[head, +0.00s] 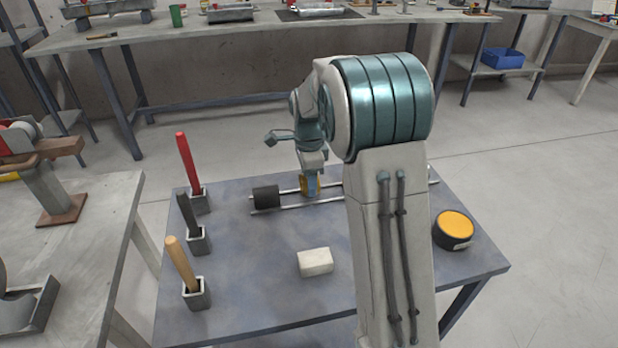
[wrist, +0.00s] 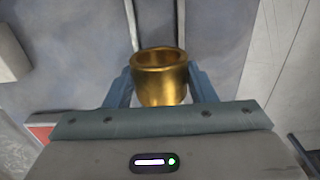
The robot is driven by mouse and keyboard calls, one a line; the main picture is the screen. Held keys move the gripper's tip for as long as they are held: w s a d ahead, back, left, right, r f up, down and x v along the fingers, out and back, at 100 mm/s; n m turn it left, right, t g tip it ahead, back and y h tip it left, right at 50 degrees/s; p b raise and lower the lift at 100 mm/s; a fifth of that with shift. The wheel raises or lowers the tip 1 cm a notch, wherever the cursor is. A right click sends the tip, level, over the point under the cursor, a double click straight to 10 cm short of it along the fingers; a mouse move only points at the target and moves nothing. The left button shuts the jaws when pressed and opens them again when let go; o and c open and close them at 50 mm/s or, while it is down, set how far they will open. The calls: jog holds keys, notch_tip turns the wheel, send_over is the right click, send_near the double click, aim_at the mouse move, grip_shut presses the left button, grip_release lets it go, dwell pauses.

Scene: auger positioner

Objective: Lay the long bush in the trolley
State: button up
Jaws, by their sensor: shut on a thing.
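My gripper (wrist: 160,88) is shut on a hollow brass bush (wrist: 160,82), with one finger on each side. The bush's open round mouth shows in the wrist view. In the head view my gripper (head: 311,192) and the bush (head: 304,184) are over two parallel metal rails (head: 290,208) on the blue-grey table. I cannot tell whether the bush touches the rails. My arm hides the right part of the rails. I cannot make out a distinct trolley.
Red (head: 186,160), dark (head: 187,212) and wooden (head: 181,262) handles stand in sockets along the table's left side. A pale block (head: 315,262) lies near the front middle. An orange-topped round tin (head: 454,228) stands at right. Bare table lies between handles and block.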

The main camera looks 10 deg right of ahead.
jog(key=o, duration=1.1)
jog(key=shift+c, duration=0.2)
notch_tip(320, 180, up, 14)
jog(key=p, duration=0.2)
jog(key=shift+p, duration=0.35)
